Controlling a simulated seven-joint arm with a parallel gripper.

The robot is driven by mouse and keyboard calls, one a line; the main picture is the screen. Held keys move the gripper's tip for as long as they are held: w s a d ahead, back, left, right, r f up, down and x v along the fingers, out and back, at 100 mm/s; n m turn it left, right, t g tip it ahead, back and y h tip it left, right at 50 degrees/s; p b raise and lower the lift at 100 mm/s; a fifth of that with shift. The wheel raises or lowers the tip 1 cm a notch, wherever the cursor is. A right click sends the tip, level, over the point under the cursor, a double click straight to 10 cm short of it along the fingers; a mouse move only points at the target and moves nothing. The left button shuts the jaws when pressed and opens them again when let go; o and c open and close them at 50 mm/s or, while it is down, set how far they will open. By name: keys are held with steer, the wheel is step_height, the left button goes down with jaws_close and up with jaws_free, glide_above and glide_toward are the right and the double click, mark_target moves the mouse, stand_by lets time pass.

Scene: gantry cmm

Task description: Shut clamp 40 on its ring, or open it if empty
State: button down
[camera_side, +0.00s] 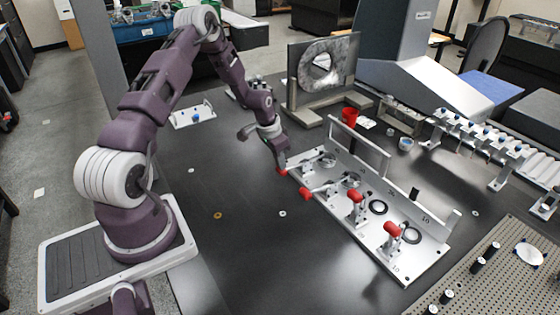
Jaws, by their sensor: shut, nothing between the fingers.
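A light metal plate (420,262) carries a row of red-handled clamps. A number by the nearest clamp (392,232) looks like 10; the farthest clamp's number is too small to read, so I cannot confirm it is clamp 40. The farthest clamp's red handle (282,172) lies low, pointing left, and its arm (305,164) reaches toward the plate's far end. Whether a ring lies under that arm is unclear. My gripper (281,164) is shut and empty, pointing down right at this handle; contact cannot be told.
The second-farthest clamp's handle (306,194) also lies low; the two nearer handles stand up. Dark rings (378,207) lie near them. An upright metal rail (358,150) backs the plate. A red cup (349,116) stands behind. The dark table left of the plate is mostly clear.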

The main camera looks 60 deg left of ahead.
steer(key=shift+s+f, duration=0.8)
steer(key=r, duration=0.1)
steer(key=w+r, duration=0.1)
steer(key=r, duration=0.1)
steer(key=w+r, duration=0.1)
steer(key=r, duration=0.1)
steer(key=shift+w, duration=0.15)
steer(key=s+r, duration=0.2)
steer(key=s, duration=0.6)
steer(key=s+d+r+y, duration=0.1)
steer(key=s+d+r, duration=0.2)
steer(key=d+r, duration=0.6)
steer(key=s+d+r+y, duration=0.15)
steer(key=d+r, duration=0.45)
steer(key=r, duration=0.7)
steer(key=s+d+r+t+h, duration=0.1)
steer(key=s+d+r, duration=0.2)
steer(key=s+d, duration=0.2)
steer(key=s+d+r+t+h, duration=0.1)
steer(key=s+d+r, duration=0.2)
steer(key=s, duration=0.7)
steer(key=shift+s+d+t+h, duration=0.3)
steer(key=shift+s+d+h, duration=0.1)
steer(key=shift+d, duration=0.65)
